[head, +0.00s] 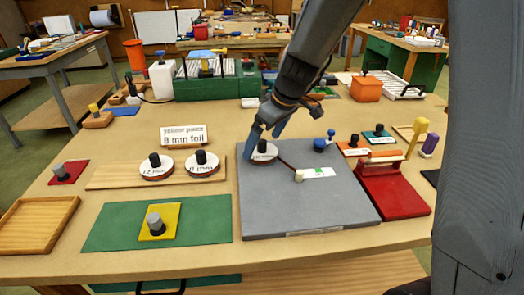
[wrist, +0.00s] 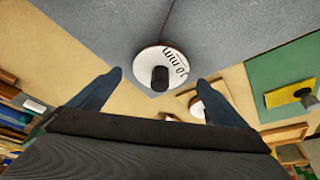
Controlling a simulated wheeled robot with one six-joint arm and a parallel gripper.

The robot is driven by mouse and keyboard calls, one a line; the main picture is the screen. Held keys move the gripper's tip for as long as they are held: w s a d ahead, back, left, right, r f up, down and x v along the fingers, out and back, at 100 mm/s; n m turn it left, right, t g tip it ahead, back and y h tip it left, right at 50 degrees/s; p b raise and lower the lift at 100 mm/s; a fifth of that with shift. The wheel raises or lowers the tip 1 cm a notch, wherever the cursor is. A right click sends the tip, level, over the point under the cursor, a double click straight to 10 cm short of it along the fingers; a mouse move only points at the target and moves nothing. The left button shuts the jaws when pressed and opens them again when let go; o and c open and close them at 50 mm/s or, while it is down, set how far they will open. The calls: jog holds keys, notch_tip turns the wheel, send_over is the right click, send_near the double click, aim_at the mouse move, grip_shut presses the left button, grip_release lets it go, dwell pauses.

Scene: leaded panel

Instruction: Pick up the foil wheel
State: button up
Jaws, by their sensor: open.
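A round white-faced foil wheel (head: 265,156) with a dark knob lies on the grey board, near its back left corner. In the wrist view this wheel (wrist: 150,59) reads "10 mm". My gripper (head: 265,138) is open and empty, its blue fingers low over the wheel on either side of its knob. In the wrist view my gripper (wrist: 161,79) has a fingertip to each side of the wheel. I cannot tell whether they touch it. Two similar wheels, a left one (head: 157,173) and a right one (head: 202,171), sit on a wooden strip at left.
The grey board (head: 300,212) also holds a thin rod with a cream knob (head: 298,176). A sign (head: 184,135) reads "yellow piece 8 mm foil". A red stand (head: 398,198) is close on the right. A green mat (head: 110,228) with a yellow piece (head: 172,225) lies front left.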

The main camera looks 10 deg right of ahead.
aim_at(262, 140)
jog(key=shift+x, duration=1.15)
jog(key=shift+c, duration=0.5)
jog(key=c, duration=1)
jog(key=shift+r, duration=0.1)
notch_tip(262, 140, up, 10)
jog(key=shift+f+b, duration=0.1)
jog(key=shift+b, duration=0.45)
jog(key=o, duration=0.5)
jog(key=c, duration=0.5)
